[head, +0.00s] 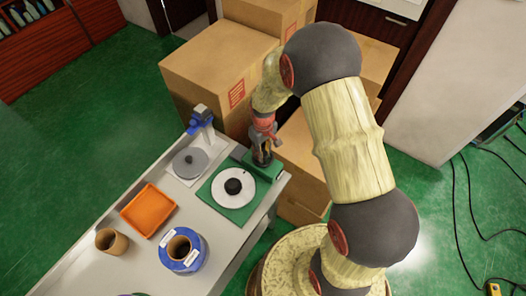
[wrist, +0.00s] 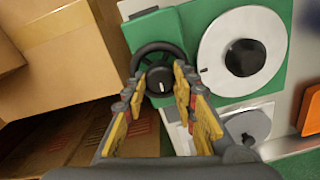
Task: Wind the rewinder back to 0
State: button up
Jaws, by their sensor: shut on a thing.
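Beside the disc, a black knob (wrist: 160,86) with a white line sits inside a black ring (wrist: 143,52) on the green body. My gripper (head: 262,158) is over this knob, pointing down. In the wrist view my gripper (wrist: 160,80) has its yellow-padded fingers on either side of the knob, shut on it. No numerals are readable.
A grey round plate (head: 190,162) with a blue-topped post (head: 201,118) stands behind the rewinder. An orange tray (head: 148,210), a brown tube (head: 111,241) and a blue roll (head: 183,253) lie to the left. Cardboard boxes (head: 215,65) crowd the table's far side.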

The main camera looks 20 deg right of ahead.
jog(key=shift+n, duration=0.3)
dwell(0.4)
jog(key=o, duration=1)
jog(key=shift+o, duration=0.8)
notch_tip(320, 180, up, 12)
